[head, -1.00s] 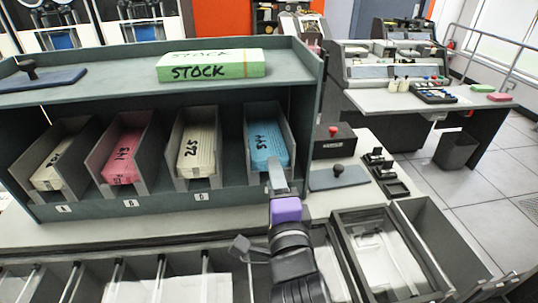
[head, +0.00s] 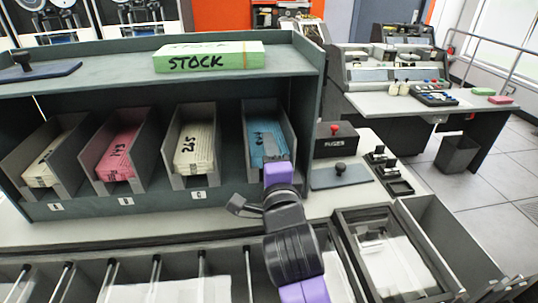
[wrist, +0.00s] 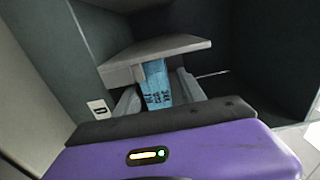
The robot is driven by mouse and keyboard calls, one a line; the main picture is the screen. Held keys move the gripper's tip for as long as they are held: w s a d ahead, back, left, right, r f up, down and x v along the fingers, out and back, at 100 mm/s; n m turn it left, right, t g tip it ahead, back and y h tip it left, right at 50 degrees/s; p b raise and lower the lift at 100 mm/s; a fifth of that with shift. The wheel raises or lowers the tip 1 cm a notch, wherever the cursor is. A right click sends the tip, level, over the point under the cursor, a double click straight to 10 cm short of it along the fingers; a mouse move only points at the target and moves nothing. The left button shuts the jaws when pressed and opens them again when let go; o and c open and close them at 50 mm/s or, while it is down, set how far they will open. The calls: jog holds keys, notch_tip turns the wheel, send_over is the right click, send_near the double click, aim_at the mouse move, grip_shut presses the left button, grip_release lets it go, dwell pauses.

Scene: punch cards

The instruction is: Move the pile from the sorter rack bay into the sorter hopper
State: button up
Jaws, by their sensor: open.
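A blue card pile (head: 261,137) lies in the rightmost tilted bay of the dark green rack (head: 225,207); it also shows in the wrist view (wrist: 156,84) between grey bay walls. My gripper (head: 275,160) is open and empty at the front of this bay, overlapping the pile's lower end in the head view. Its purple body (wrist: 185,155) fills the bottom of the wrist view. I cannot tell whether the fingers touch the pile. A dark open-topped box (head: 345,216) with pale material inside stands at lower right; I cannot tell if it is the hopper.
Other bays hold cream (head: 194,155), pink (head: 117,158) and pale (head: 42,172) piles. A green STOCK block (head: 209,60) sits on the rack top. Right of the rack are a black box with a red knob (head: 335,130) and a stamp on a pad (head: 340,176). Slotted pockets line the front.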

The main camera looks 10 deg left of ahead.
jog(key=shift+r, duration=0.1)
jog(key=shift+c, duration=0.4)
jog(key=shift+r+p, duration=0.4)
jog(key=shift+r, duration=0.3)
jog(key=shift+r, duration=0.15)
dwell(0.5)
jog(key=shift+s+r, duration=0.15)
jog(key=shift+r, duration=0.05)
jog(key=v, duration=0.7)
dwell(1.1)
jog(key=shift+d+r+p, duration=0.1)
jog(key=shift+r+p, duration=0.1)
jog(key=shift+p, duration=0.65)
